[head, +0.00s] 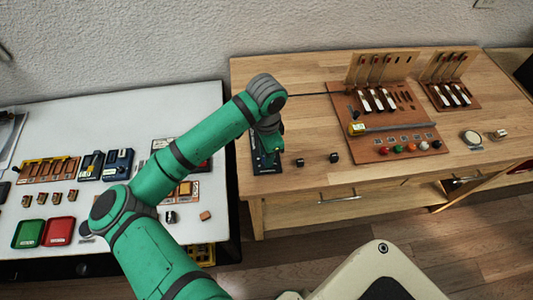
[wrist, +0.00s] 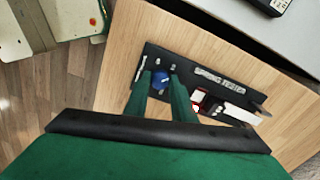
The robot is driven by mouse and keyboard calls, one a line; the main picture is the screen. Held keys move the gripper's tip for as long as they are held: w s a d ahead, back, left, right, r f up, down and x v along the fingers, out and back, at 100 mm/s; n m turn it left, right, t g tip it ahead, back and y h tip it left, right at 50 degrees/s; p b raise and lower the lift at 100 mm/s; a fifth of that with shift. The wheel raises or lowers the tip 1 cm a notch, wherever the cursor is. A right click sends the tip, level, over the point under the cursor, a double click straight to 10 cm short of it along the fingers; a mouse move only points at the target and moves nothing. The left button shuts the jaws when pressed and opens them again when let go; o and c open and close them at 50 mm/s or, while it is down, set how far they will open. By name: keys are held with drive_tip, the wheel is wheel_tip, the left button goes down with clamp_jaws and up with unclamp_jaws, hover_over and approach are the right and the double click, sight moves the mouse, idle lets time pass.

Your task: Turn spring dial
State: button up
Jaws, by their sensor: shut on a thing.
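The spring tester is a black board (wrist: 220,75) with white lettering "SPRING TESTER", lying on the wooden table in the wrist view. In the head view the board (head: 276,167) shows at the table's left end, partly hidden by my arm. A round blue dial (wrist: 160,79) sits near one end of the board. My gripper (wrist: 160,85) is over that end, with its two green fingers shut on the dial, one on each side. In the head view my gripper (head: 268,150) points down at the board, and the dial is hidden.
A red-rimmed part (wrist: 197,99) and a white block (wrist: 242,115) sit farther along the board. Two small black blocks (head: 300,162) stand to its right. A brown board (head: 380,110) with piano parts lies beyond. A white table (head: 100,125) with trays stands left.

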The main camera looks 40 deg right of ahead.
drive_tip(key=o, duration=1.1)
drive_tip(key=shift+c, duration=0.2)
wheel_tip(320, 180, up, 11)
drive_tip(key=shift+w+f, duration=0.1)
idle(0.4)
